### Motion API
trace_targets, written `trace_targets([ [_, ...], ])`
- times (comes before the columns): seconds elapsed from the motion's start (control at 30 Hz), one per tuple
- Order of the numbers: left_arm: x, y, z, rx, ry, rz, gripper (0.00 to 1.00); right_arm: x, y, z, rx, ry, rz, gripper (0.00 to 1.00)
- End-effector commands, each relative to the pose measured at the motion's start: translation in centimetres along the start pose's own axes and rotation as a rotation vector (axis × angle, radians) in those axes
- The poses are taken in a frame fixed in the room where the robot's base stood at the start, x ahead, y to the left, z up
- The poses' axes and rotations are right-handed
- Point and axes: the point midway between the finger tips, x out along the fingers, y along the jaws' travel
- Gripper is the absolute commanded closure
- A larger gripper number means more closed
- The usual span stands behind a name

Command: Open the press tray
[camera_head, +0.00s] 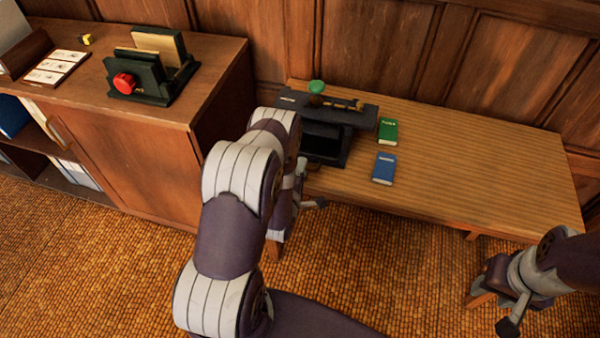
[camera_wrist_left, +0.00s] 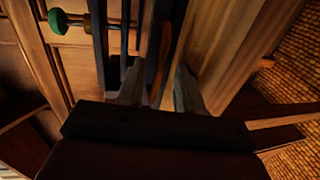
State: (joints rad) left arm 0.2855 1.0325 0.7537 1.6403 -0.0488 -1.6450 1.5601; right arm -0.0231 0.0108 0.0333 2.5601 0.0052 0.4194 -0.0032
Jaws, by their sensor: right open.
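The dark press (camera_head: 345,112) stands on the wooden table, with a green knob (camera_head: 316,87) on top. Its black tray (camera_head: 328,150) shows at its front, partly hidden behind my left arm. My left gripper (camera_head: 318,202) is low by the table's near left edge, mostly hidden by the arm. The green knob (camera_wrist_left: 57,22) shows there at upper left. My right gripper (camera_head: 512,312) is open and empty, over the floor at lower right.
A green book (camera_head: 388,131) and a blue book (camera_head: 384,168) lie right of the press. The table's right half is clear. A wooden cabinet (camera_head: 150,150) at left carries a dark rack with a red round part (camera_head: 124,83). A panelled wall stands behind.

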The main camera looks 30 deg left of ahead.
Motion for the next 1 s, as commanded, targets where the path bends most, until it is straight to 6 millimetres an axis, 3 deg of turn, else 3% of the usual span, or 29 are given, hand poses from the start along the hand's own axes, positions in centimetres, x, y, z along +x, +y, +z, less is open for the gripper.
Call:
trace_targets([
  [0.17,-0.01,0.06,0.01,0.000,0.000,0.000,0.64,-0.06,0.00,-0.01,0.000,0.000,0.000,0.57],
  [0.3,-0.02,0.05,0.01,0.000,0.000,0.000,1.00,-0.05,0.00,-0.01,0.000,0.000,0.000,0.57],
  [1.0,-0.03,0.04,0.01,0.000,0.000,0.000,1.00,-0.04,0.00,-0.01,0.000,0.000,0.000,0.57],
])
